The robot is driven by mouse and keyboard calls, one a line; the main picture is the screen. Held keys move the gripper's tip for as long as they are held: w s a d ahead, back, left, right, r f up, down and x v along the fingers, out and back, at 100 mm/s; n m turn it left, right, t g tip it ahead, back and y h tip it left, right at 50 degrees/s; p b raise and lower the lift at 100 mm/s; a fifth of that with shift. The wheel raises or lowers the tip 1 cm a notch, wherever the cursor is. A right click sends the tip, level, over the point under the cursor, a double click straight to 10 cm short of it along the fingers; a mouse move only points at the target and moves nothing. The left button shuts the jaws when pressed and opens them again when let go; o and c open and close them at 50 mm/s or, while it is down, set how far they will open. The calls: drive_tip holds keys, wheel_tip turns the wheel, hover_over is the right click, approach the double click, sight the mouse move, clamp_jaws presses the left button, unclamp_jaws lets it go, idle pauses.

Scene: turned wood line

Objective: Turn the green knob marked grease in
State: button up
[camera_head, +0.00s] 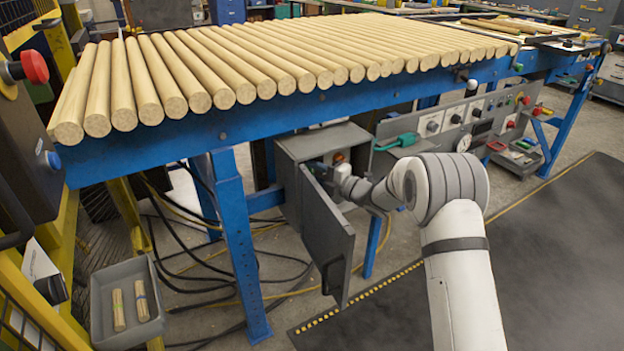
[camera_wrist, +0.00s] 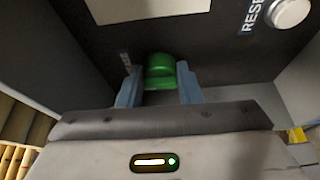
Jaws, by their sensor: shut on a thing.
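The green knob (camera_wrist: 160,70) shows in the wrist view on a dark panel, between the two blue-grey fingers of my gripper (camera_wrist: 159,88). The fingers are shut on its sides. A small label beside the left finger is too blurred to read. In the head view my gripper (camera_head: 328,172) reaches into an open grey cabinet (camera_head: 296,148) under the blue table. The knob is hidden there by my wrist and the cabinet.
The cabinet door (camera_head: 326,235) hangs open at the left of my wrist. A white button (camera_wrist: 289,12) with a partly visible "RESE" label is at the upper right in the wrist view. Wooden rods (camera_head: 200,70) cover the table above. Cables lie on the floor.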

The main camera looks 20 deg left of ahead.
drive_tip(key=shift+s+a+f+m+t+b, duration=0.15)
drive_tip(key=shift+m+t+b, duration=1.4)
drive_tip(key=shift+m, duration=1.7)
drive_tip(key=shift+d+f+m+t+b, duration=0.1)
drive_tip(key=shift+f+m+t+b, duration=0.2)
drive_tip(key=shift+m+t+b, duration=1.55)
drive_tip(key=shift+s+a+f+m+t+b, duration=0.15)
drive_tip(key=shift+m+t+b, duration=0.35)
drive_tip(key=shift+m+b, duration=2.8)
drive_tip(key=m+p, duration=0.2)
drive_tip(key=m, duration=0.1)
drive_tip(key=shift+w+d+p, duration=0.1)
drive_tip(key=shift+p, duration=0.3)
drive_tip(key=o, duration=0.7)
drive_tip(key=shift+o, duration=1.4)
drive_tip(key=shift+r, duration=0.15)
drive_tip(key=p+v, duration=0.1)
drive_tip(key=v, duration=0.6)
drive_tip(key=shift+s+d+f, duration=0.25)
drive_tip(key=shift+f, duration=0.05)
